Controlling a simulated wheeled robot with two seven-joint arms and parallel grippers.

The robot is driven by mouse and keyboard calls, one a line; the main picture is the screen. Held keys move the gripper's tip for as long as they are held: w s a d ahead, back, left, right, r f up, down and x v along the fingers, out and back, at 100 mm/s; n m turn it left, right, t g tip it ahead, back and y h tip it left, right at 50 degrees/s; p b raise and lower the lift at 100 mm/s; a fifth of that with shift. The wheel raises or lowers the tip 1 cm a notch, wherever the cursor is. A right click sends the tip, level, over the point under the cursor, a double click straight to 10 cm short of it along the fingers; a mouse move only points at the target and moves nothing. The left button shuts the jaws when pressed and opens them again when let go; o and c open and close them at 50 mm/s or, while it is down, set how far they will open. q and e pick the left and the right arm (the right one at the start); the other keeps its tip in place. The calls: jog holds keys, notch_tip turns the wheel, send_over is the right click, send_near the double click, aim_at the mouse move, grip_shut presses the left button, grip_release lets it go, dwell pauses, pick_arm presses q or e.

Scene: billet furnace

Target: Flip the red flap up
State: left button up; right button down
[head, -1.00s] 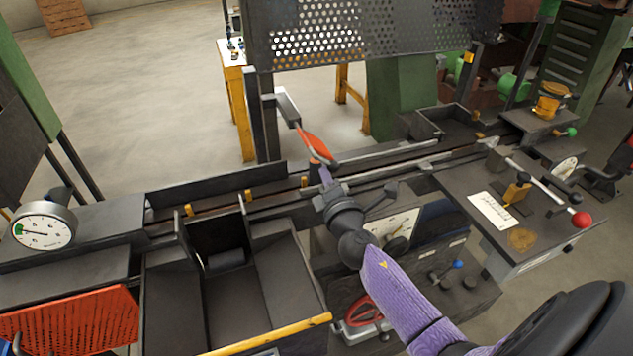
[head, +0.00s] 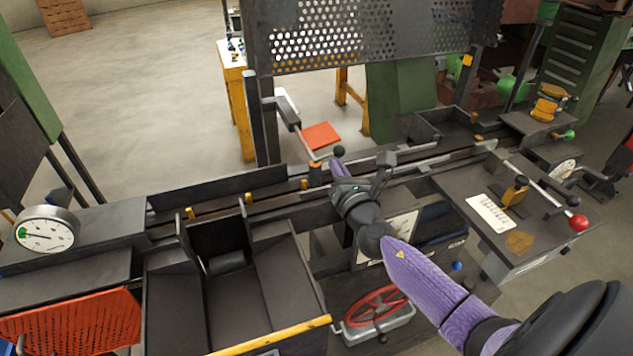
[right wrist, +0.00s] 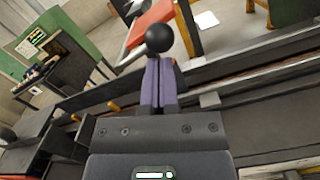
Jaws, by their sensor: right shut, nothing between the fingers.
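The red flap (head: 321,136) is a small square plate on a rod beyond the dark rail, beside a post. Its broad face shows in the head view. A black ball knob (head: 339,151) is at the near end of the rod. My right gripper (head: 338,167) is shut and empty, with its purple fingertips right at the knob. In the right wrist view the knob (right wrist: 159,38) stands just past the shut fingertips (right wrist: 159,62); whether they touch I cannot tell. Part of the flap (right wrist: 150,20) shows behind the knob. My left gripper is not in view.
A perforated dark guard (head: 365,35) hangs above the rail. A red handwheel (head: 376,307) is below my right arm. A control table with a red-knobbed lever (head: 579,222) is at the right. A dial gauge (head: 46,230) is at the left. Open floor lies behind.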

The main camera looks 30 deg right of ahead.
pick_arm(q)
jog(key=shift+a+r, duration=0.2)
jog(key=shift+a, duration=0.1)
pick_arm(e)
jog(key=shift+r+n, duration=0.2)
jog(key=shift+n, duration=0.5)
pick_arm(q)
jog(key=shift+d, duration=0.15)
